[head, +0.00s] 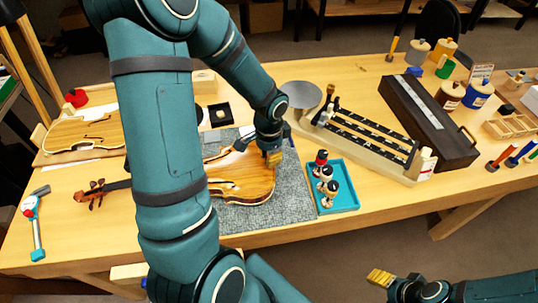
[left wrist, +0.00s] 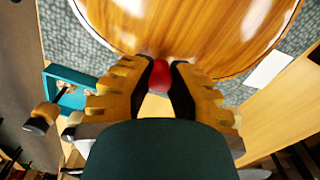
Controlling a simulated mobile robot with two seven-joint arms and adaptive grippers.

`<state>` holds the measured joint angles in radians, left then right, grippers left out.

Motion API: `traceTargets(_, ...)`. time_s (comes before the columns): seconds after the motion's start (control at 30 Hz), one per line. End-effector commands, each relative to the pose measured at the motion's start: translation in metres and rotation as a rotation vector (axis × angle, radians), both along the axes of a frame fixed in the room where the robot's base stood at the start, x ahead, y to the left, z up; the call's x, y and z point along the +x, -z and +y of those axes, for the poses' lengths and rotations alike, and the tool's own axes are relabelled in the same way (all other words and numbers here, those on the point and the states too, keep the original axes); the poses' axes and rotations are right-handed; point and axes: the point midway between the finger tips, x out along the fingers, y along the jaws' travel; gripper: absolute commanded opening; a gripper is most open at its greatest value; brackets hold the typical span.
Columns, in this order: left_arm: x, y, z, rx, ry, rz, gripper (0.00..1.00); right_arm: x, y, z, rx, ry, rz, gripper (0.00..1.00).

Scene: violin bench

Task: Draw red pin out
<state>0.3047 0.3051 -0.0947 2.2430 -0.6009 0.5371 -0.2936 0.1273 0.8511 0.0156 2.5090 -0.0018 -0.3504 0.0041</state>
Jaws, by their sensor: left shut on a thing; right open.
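The violin body (head: 238,187) lies on a grey mat (head: 282,208); my left arm hides part of it. My left gripper (head: 272,158) is at the violin's right end in the head view. In the left wrist view the gripper (left wrist: 161,78) is shut on the red pin (left wrist: 160,73), which sits between the fingertips at the edge of the violin body (left wrist: 180,28). Whether the pin is still seated in the violin I cannot tell. My right gripper (head: 381,278) is open and empty, in front of the bench at the lower right.
A teal tray (head: 346,201) with several small pegs or bottles stands just right of the mat. Beyond it are a slotted rack (head: 372,131) and a dark long case (head: 430,122).

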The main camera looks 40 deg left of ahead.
Motion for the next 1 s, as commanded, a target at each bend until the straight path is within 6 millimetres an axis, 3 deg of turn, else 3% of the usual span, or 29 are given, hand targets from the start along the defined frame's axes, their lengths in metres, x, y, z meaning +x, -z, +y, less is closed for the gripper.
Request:
traceTargets(0.57, 0.000, -0.003, 0.000, 0.000, 0.000, 0.000, 0.00, 0.000, -0.002, 0.000, 0.000, 0.000, 0.000, 0.59)
traceTargets(1.0, 0.000, -0.018, 0.000, 0.000, 0.000, 0.000, 0.00, 0.000, -0.014, 0.000, 0.000, 0.000, 0.000, 0.59)
